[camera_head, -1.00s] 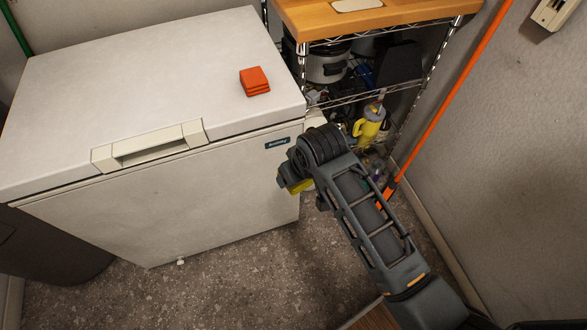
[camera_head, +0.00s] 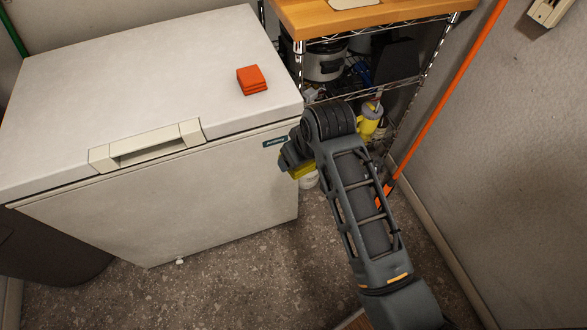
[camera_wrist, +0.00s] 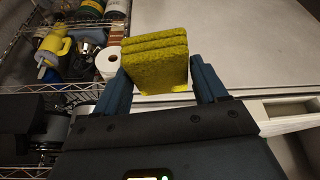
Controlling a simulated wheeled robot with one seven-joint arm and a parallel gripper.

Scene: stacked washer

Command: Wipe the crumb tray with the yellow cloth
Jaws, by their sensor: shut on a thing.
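My gripper (camera_wrist: 162,80) is shut on the yellow cloth (camera_wrist: 155,60), a thick folded block between the two fingers in the wrist view. In the head view my gripper (camera_head: 292,160) is mostly hidden behind my arm, beside the freezer's right front corner. A bit of the yellow cloth (camera_head: 301,170) shows below it. I cannot make out the crumb tray for sure. A pale flat piece (camera_head: 355,3) lies on the wooden top at the upper edge, cut off by the frame, and may be it.
A white chest freezer (camera_head: 130,90) fills the left, with a folded orange cloth (camera_head: 252,79) on its lid. A wire rack (camera_head: 425,75) with a wooden top (camera_head: 400,14) holds several items. An orange pole (camera_head: 450,95) leans near the right wall. Floor in front of the freezer is clear.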

